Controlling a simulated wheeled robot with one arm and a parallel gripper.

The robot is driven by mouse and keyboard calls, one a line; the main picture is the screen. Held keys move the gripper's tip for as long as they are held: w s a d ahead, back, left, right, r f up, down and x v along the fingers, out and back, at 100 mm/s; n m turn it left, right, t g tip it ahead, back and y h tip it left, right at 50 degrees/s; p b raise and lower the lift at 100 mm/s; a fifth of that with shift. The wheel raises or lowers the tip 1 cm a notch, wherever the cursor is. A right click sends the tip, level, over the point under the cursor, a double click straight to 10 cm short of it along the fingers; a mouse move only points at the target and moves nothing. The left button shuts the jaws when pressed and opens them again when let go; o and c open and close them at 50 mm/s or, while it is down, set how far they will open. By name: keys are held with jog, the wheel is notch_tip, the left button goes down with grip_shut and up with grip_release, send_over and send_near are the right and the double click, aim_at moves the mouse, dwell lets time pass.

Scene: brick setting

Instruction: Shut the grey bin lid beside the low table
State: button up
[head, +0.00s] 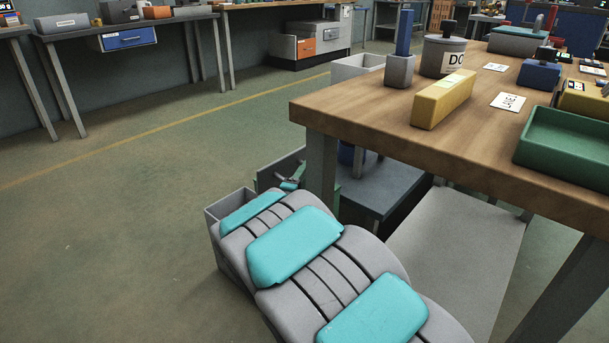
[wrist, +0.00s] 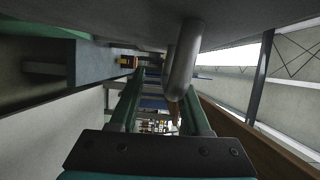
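In the head view a grey open-topped bin (head: 226,210) stands on the floor beside the low dark-grey table (head: 382,183), partly hidden by my arm. A grey panel (head: 277,167) stands up behind my gripper; it may be the raised lid, but I cannot tell for sure. My gripper (head: 291,183) is small and partly hidden beyond my arm. In the wrist view my gripper's green fingers (wrist: 160,108) are apart. A grey curved bar like a handle (wrist: 184,62) hangs from a grey surface (wrist: 110,10), close to the right finger; contact is unclear.
A wooden workbench (head: 370,129) stands at the right above the low table, holding a yellow block (head: 443,99) and a green tray (head: 565,150). Its leg (head: 321,180) is close to my gripper. The floor at left (head: 110,220) is clear.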

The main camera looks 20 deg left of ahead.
jog(key=s, duration=0.7)
jog(key=shift+s, duration=0.4)
jog(key=shift+c, duration=0.4)
jog(key=shift+s, duration=0.1)
jog(key=shift+c, duration=0.7)
jog(key=s+m+h, duration=0.1)
jog(key=s, duration=0.1)
jog(key=s+d+f+m+h+b, duration=0.1)
jog(key=s+m, duration=0.1)
jog(key=s, duration=0.1)
jog(key=s+f+m+h, duration=0.1)
jog(key=s+m, duration=0.1)
jog(key=shift+s+d+t+b, duration=0.35)
jog(key=shift+t, duration=0.05)
grip_shut()
jog(key=w+a+r, duration=0.1)
jog(key=w+r, duration=0.1)
jog(key=w, duration=0.8)
jog(key=shift+w+a+m+p, duration=0.2)
jog(key=shift+w+m+p, duration=0.15)
jog(key=shift+m+p, duration=0.1)
